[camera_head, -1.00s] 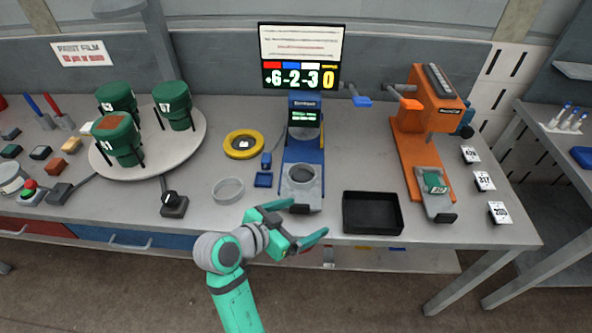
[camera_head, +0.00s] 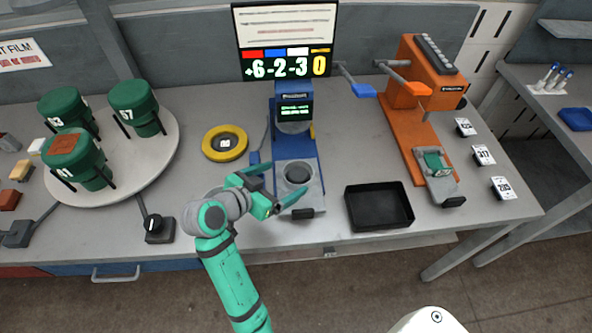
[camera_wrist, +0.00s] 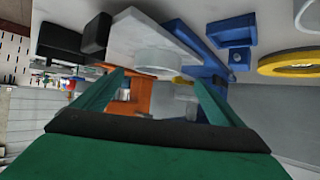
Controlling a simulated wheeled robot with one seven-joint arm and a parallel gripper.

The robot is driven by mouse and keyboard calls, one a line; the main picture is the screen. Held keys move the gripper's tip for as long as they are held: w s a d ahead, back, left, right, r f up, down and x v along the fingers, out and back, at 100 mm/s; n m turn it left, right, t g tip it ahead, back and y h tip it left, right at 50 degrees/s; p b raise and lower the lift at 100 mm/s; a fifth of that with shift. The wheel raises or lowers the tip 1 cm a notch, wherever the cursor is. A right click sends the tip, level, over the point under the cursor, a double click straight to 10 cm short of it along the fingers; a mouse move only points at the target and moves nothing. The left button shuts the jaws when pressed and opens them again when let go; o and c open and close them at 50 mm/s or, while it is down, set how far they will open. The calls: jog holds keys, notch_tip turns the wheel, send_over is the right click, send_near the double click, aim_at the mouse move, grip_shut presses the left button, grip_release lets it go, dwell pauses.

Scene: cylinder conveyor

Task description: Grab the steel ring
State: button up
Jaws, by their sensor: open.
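My gripper (camera_head: 288,178) is open and empty at the front of the blue device (camera_head: 301,148). In the head view its fingers point toward the round grey piece (camera_head: 297,173) on the device's plate. In the wrist view a pale grey round piece (camera_wrist: 160,62) sits on a light plate, ahead of and between the open fingers (camera_wrist: 158,78); I see no contact. The loose light-grey ring, seen earlier on the table left of the device, is not visible now; my arm covers that area. I cannot tell which grey piece is the steel ring.
A yellow ring (camera_head: 225,143) lies left of the device. A black tray (camera_head: 379,228) is at its right, then an orange press (camera_head: 405,135). Green containers stand on a round turntable (camera_head: 150,170) at the left. A black knob box (camera_head: 159,230) sits near the front edge.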

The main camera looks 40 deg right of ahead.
aim_at(302, 170)
jog(key=shift+s+x, duration=0.15)
jog(key=shift+x, duration=0.55)
jog(key=shift+s+x, duration=0.15)
jog(key=shift+x, duration=0.5)
jog(key=x, duration=0.5)
jog(key=shift+d+r, duration=0.15)
jog(key=shift+r, duration=0.05)
jog(key=shift+c, duration=0.6)
jog(key=c, duration=1.1)
jog(key=shift+r, duration=0.1)
